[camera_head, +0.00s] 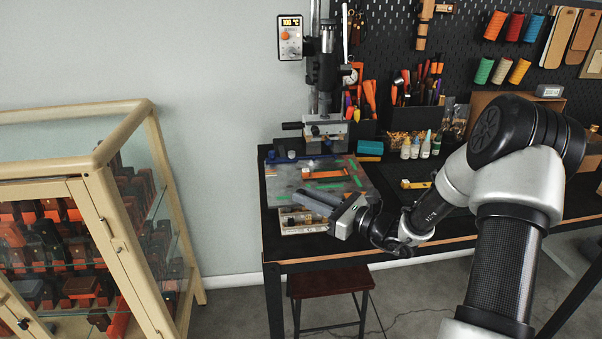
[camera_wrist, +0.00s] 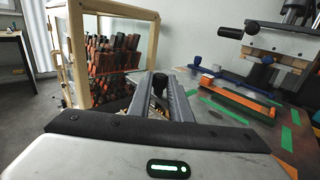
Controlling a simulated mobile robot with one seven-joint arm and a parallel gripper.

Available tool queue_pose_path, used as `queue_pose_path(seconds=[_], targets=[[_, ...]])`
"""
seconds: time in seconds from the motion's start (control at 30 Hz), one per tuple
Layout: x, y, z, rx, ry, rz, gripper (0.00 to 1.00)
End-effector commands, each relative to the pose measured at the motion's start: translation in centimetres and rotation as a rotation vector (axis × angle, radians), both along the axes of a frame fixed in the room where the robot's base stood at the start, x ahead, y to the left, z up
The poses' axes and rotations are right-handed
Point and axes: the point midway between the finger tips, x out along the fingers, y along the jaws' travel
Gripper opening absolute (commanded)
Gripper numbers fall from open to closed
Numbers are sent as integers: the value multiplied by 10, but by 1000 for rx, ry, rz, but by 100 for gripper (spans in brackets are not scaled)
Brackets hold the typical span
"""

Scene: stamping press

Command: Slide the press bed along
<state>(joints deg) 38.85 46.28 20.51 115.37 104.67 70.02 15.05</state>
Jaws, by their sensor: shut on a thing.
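The stamping press (camera_head: 326,100) stands at the back left of the black workbench. The grey press bed (camera_head: 345,188) lies under it, with green strips and an orange bar (camera_head: 326,173) on top; the bed also shows at the right in the wrist view (camera_wrist: 218,114). My gripper (camera_head: 306,200) is at the bed's front left edge, its fingers pointing left. In the wrist view my gripper (camera_wrist: 160,88) is shut on a dark knob (camera_wrist: 159,78) between the fingertips. The knob's joint with the bed is hidden by the fingers.
A wood-framed glass cabinet (camera_head: 88,180) stands left of the bench, with a gap of floor between. A small tray (camera_head: 300,226) lies below my fingers. Small bottles (camera_head: 416,147) and tool holders stand at the back. A red stool (camera_head: 330,283) is under the bench.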

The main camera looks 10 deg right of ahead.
Motion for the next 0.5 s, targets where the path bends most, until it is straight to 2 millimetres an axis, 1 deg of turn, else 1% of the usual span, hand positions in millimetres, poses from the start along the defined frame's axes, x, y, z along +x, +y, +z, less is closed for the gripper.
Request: queue_pose_path(seconds=[0.5], targets=[[37,-1,0,-1,-4,-2,0]])
